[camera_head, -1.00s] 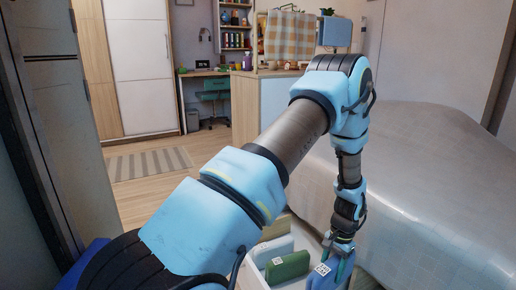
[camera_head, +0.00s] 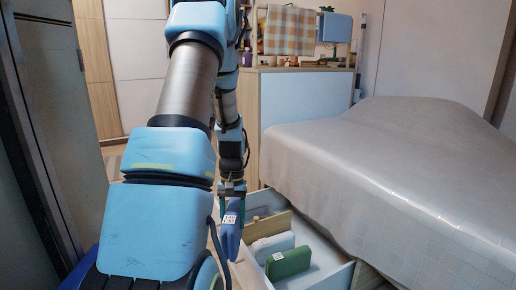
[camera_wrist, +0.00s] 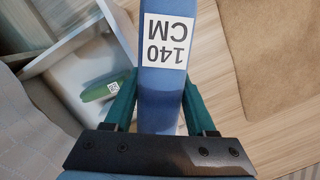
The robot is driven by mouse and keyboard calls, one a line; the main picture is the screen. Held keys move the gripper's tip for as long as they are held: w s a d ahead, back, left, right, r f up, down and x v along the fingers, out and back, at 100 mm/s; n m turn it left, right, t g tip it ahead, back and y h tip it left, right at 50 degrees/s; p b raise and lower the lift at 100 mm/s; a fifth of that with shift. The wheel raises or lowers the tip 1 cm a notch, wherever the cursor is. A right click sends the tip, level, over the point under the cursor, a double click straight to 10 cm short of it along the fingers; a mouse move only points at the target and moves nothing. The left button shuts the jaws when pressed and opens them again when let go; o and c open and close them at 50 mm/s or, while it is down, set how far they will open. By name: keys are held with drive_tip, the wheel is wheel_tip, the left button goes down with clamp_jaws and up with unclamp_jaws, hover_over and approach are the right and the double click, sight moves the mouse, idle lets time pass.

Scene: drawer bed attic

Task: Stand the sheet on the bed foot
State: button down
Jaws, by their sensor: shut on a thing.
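The sheet (camera_head: 231,241) is a blue folded bundle with a white label; the wrist view shows the sheet (camera_wrist: 162,100) up close, its label reading 140 CM. My gripper (camera_head: 232,192) is shut on it, with a teal finger on each side in the wrist view (camera_wrist: 160,76). The sheet hangs upright at the left of the open drawer (camera_head: 335,274), apparently over the floor. The bed (camera_head: 420,165) is on the right, under a pale grey cover. I cannot tell which part is the bed foot.
The drawer holds a green bundle (camera_head: 288,263) and a white bundle (camera_head: 272,246), with a wooden divider (camera_head: 268,227) behind them. A cabinet (camera_head: 305,118) with a rack of cloths stands behind the bed. The bed top is clear.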

wheel_tip(320, 180, up, 28)
drive_tip(key=s+a+p, duration=0.2)
drive_tip(key=s+p, duration=0.1)
drive_tip(key=p, duration=3.5)
drive_tip(key=shift+a+n, duration=0.25)
drive_tip(key=shift+n, duration=0.15)
drive_tip(key=shift+w, duration=0.1)
